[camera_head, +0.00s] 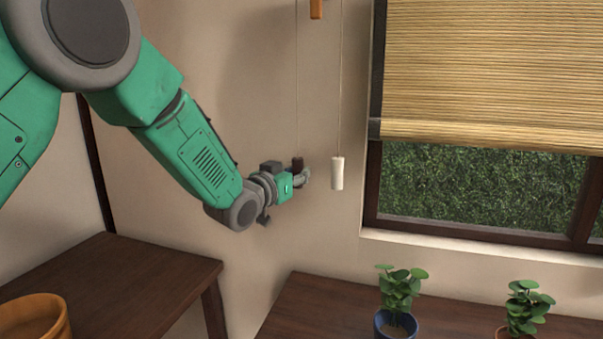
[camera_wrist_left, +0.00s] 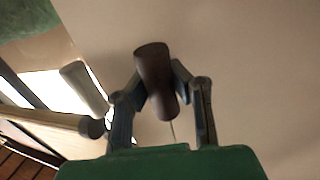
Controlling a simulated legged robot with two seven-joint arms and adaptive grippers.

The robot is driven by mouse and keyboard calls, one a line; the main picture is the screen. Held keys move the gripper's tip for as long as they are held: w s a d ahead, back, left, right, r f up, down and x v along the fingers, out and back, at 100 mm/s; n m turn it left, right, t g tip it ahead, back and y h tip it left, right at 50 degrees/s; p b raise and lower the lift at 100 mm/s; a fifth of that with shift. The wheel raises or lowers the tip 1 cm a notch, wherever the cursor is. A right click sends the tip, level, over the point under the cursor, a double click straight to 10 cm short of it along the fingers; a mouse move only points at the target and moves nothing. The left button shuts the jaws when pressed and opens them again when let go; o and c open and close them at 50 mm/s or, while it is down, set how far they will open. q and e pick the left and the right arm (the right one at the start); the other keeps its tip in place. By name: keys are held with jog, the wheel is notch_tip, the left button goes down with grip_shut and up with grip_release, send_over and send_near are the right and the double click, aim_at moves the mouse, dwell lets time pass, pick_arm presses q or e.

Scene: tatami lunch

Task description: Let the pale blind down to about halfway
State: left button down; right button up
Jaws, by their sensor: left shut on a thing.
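A straw-coloured slatted blind (camera_head: 480,75) covers the upper part of the window in the head view. Its lower edge hangs level, with greenery showing through the glass below. My left gripper (camera_head: 302,178) is at the wall left of the window, shut on a dark brown cord pull (camera_head: 297,163). The wrist view shows this brown pull (camera_wrist_left: 155,75) between the two fingers (camera_wrist_left: 158,85). A white cord pull (camera_head: 337,173) hangs free just right of the gripper; it also shows in the wrist view (camera_wrist_left: 84,86). My right gripper is out of view.
An orange-brown pull (camera_head: 316,8) hangs higher up at the top edge. Below stand a dark wooden table (camera_head: 120,285) with a wooden bowl (camera_head: 35,318), and a dark surface (camera_head: 310,310) with two potted plants (camera_head: 397,325) (camera_head: 515,330).

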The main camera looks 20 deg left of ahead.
pick_arm(q)
jog(key=shift+s+f, duration=0.1)
jog(key=shift+f, duration=0.05)
jog(key=c, duration=1.3)
grip_release()
jog(key=shift+s+a, duration=0.1)
jog(key=shift+s, duration=0.05)
jog(key=shift+c, duration=0.2)
jog(key=shift+s+r, duration=0.25)
jog(key=shift+r, duration=0.1)
jog(key=shift+w+a+f, duration=0.15)
jog(key=shift+w+f, duration=0.05)
jog(key=v, duration=1.2)
jog(key=shift+s, duration=0.1)
